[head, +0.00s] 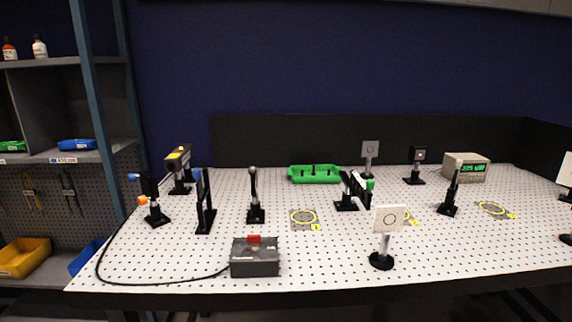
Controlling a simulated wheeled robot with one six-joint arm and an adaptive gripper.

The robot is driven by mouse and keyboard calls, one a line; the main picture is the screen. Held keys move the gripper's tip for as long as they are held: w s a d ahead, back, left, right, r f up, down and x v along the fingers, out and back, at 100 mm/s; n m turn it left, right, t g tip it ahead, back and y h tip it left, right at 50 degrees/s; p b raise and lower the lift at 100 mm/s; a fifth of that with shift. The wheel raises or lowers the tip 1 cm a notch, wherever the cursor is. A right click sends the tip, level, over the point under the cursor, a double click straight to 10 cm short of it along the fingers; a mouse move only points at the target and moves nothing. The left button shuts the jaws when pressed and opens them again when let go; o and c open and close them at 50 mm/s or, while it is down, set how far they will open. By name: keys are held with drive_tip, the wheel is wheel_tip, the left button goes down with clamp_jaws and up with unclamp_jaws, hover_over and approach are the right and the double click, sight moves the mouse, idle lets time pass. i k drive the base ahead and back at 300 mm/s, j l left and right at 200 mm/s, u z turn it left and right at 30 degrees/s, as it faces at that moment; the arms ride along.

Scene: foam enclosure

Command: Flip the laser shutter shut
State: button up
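A dark box (255,260) with a red switch or button (254,239) on top stands near the front edge of the perforated table (190,258). A black cable (112,279) runs from it to the left and up towards a black post mount (151,190) with blue and orange parts. A dark laser-like unit (178,161) with a yellow label stands behind that mount. Which part is the laser shutter, and whether it is open or shut, I cannot tell at this size. My gripper is not in view.
Several post-mounted optics stand on the table, including a white target card (388,219) at the front. A green tray (314,174) and a meter (466,167) stand farther back. Shelves (57,157) with bins are at left. The table's front left is mostly clear.

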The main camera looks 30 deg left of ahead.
sight(197, 173)
drive_tip(key=u, duration=1.8)
drive_tip(key=i+j+z, duration=0.2)
drive_tip(key=i+j, duration=0.15)
drive_tip(key=j, duration=0.15)
